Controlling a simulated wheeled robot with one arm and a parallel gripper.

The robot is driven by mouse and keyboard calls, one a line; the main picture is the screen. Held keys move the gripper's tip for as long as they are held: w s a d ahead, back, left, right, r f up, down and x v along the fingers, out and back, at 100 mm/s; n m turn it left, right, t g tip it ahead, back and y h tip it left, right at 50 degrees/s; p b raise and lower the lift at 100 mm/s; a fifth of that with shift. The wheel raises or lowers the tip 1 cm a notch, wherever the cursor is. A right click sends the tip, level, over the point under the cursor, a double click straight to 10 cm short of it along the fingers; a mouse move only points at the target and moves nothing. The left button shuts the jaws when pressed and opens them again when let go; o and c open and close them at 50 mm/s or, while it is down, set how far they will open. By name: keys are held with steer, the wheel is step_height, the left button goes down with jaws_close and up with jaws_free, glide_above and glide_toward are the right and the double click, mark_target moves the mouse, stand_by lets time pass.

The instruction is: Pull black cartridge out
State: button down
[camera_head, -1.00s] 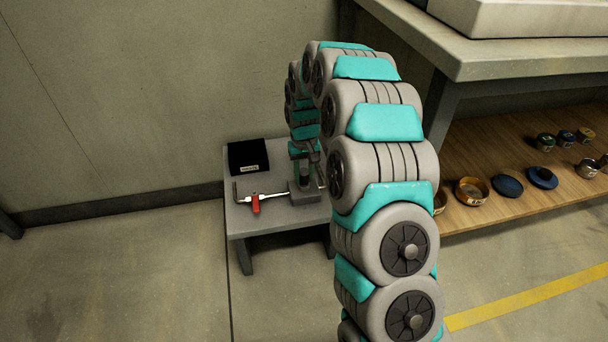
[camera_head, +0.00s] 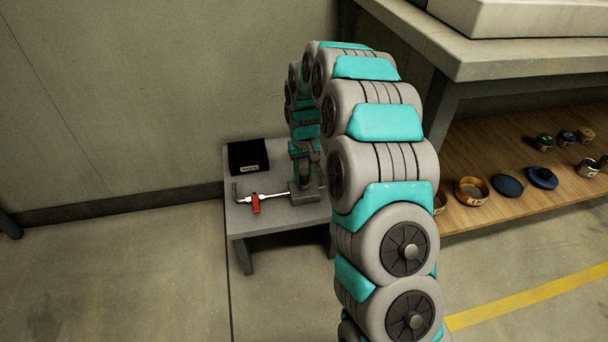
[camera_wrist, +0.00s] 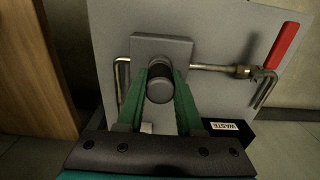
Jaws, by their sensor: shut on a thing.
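The black cartridge (camera_wrist: 160,86) shows in the wrist view as a dark cylinder with a grey rounded end. It is at a grey block housing (camera_wrist: 173,48) with metal pipes on both sides. My gripper (camera_wrist: 161,90) has its green fingers shut on the cartridge from both sides. I cannot tell how far the cartridge sits inside the housing. In the head view the housing (camera_head: 305,196) stands on a small grey table, and my gripper (camera_head: 304,165) is above it. My arm hides part of it there.
A red-handled valve (camera_head: 256,203) sits on the pipe left of the housing. A black box labelled WASTE (camera_head: 247,156) stands at the table's back left. The small grey table (camera_head: 270,224) stands near the wall. A wooden shelf (camera_head: 470,152) with several tins is at the right.

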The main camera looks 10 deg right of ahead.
mark_target(304, 171)
steer(key=shift+r, duration=0.45)
stand_by(0.4)
steer(key=shift+r+p, duration=0.55)
steer(key=shift+r, duration=1.5)
